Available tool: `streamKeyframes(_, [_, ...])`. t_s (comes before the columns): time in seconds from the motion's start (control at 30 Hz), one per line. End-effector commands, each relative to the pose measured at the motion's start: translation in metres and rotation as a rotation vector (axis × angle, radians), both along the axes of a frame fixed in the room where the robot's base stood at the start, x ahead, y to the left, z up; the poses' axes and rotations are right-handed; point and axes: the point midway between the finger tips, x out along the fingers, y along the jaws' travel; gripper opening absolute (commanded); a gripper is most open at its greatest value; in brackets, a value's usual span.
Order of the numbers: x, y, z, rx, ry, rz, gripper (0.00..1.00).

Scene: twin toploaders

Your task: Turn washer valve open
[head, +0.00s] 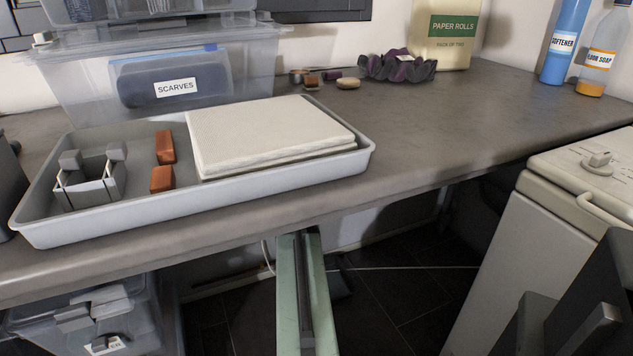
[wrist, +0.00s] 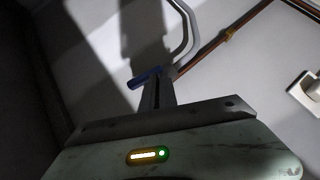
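A small blue lever (wrist: 145,79), apparently the valve handle, shows in the wrist view against the pale wall. It slants slightly, beside the lower end of a copper pipe (wrist: 215,45) and a curved grey hose (wrist: 190,32). My gripper (wrist: 157,84) reaches up to it, its narrow grey fingers close together, with the tips right at the lever. I cannot tell whether they touch it. The valve body is mostly hidden behind the fingers. In the head view, my pale green arm extends below the counter; the gripper and valve are not visible there.
The grey counter (head: 420,140) overhangs my arm. It bears a grey tray (head: 250,185) and a clear scarves box (head: 80,85). A white toploader (head: 520,225) stands at right. A clear bin (head: 130,315) sits below left. A white wall fitting (wrist: 304,92) is right of the valve.

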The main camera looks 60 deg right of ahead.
Motion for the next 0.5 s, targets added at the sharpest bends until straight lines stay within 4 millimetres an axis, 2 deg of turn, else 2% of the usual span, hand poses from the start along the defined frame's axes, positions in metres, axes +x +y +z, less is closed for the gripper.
streamKeyframes(0.5, [0.0022, -0.0006, -0.011, 0.0, -0.001, 0.006, 0.0])
